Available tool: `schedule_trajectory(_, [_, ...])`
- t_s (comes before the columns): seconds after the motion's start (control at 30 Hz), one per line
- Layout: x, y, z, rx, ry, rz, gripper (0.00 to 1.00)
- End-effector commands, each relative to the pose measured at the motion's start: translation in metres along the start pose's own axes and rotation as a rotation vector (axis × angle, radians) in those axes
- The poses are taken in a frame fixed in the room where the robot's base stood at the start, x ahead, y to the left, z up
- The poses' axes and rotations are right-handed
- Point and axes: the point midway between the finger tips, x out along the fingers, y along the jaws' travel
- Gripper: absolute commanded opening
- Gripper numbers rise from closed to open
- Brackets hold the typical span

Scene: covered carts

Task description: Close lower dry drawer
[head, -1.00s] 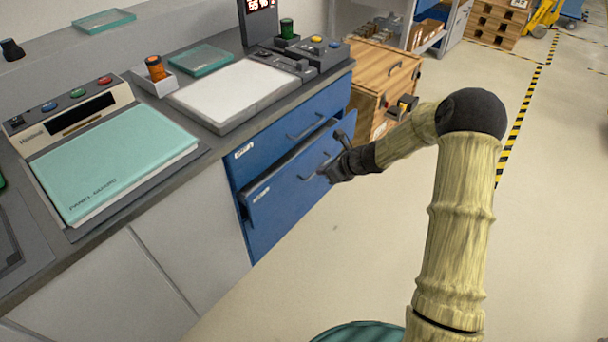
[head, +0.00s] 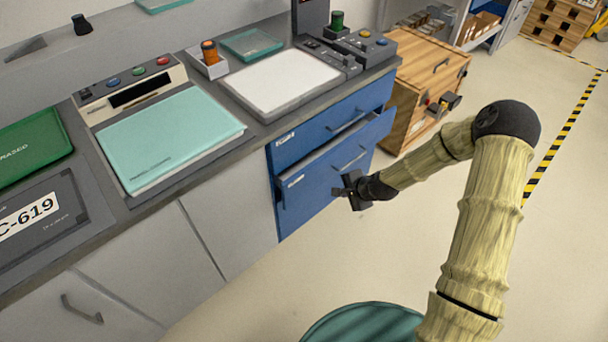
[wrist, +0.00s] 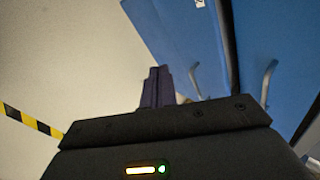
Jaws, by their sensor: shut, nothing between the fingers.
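The blue lower drawer (head: 330,180) is in the head view, under the counter's right part. It stands partly out, with a dark gap along its top edge below the closed-looking upper blue drawer (head: 340,122). Its grey bar handle (head: 350,160) is on the front. My gripper (head: 345,187) is just in front of the lower drawer's face, below the handle; I cannot tell whether it touches. In the wrist view my gripper (wrist: 157,88) has its fingers together and empty, with the blue drawer front (wrist: 175,40) and a handle (wrist: 196,80) to the right.
The counter holds a teal binder (head: 170,135), a white pad (head: 283,82) and an orange-capped jar (head: 210,52). A wooden crate (head: 425,80) stands right of the drawers.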

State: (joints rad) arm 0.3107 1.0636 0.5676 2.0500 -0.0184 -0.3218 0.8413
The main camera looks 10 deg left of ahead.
Motion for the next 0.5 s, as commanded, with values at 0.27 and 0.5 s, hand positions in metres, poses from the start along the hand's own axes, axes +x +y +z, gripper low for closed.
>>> schedule_trajectory(0.27, [-0.012,-0.027,0.043,-0.237,-0.085,-0.164,0.00])
schedule_trajectory(0.5, [-0.012,-0.028,0.046,-0.253,-0.091,-0.177,0.00])
